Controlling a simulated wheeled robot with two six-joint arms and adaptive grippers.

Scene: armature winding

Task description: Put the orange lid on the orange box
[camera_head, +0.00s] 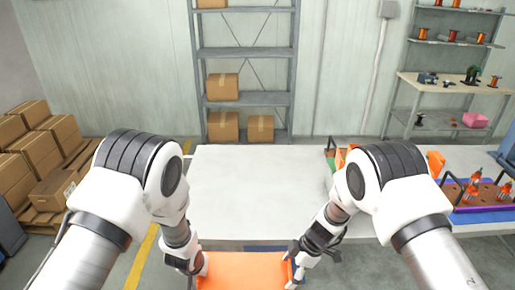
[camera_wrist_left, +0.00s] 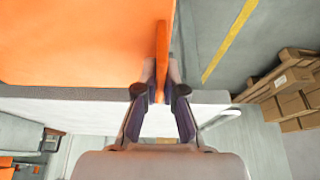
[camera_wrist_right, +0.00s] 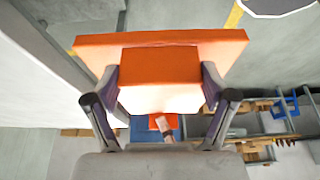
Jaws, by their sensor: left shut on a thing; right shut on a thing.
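A flat orange piece (camera_head: 243,272), which looks like the orange lid, is held in front of the table at the bottom of the head view. My left gripper (camera_head: 203,268) is shut on its thin upright edge; the left wrist view shows this edge between the fingers and a broad orange face (camera_wrist_left: 75,40) beside it. My right gripper (camera_head: 297,270) is at the opposite end, with its fingers on either side of a thick orange part (camera_wrist_right: 160,80) under a wider orange plate. I cannot identify the orange box for certain; my right arm hides part of the table.
The white table (camera_head: 255,190) is clear in its middle. Cardboard boxes (camera_head: 30,150) are stacked at the left, and shelves (camera_head: 245,55) stand behind.

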